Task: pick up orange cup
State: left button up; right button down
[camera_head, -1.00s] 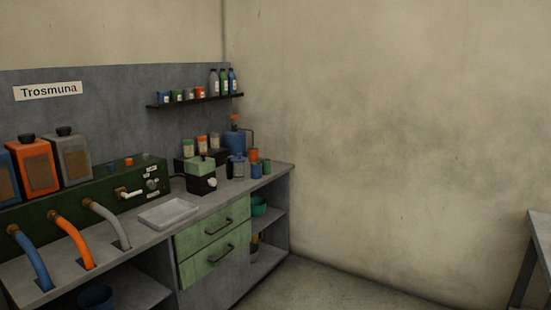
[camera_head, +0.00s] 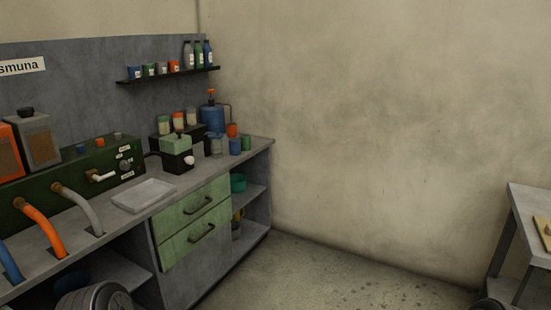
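An orange cup (camera_head: 232,130) stands at the back right of the counter, behind a blue cup (camera_head: 235,146) and a green cup (camera_head: 246,143). Its lower part is hidden by them. A second small orange cup (camera_head: 174,66) stands on the dark wall shelf, right of other small cups. Neither gripper shows in the view.
The counter (camera_head: 95,250) holds a white tray (camera_head: 145,195), a green and black device (camera_head: 177,153), a blue jug (camera_head: 212,118) and a dark green machine with hoses. Green drawers (camera_head: 195,222) are below. A table (camera_head: 530,198) stands at right. The floor between is clear.

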aim_at(232, 130)
jog(key=i, duration=4.55)
jog(key=z, duration=0.3)
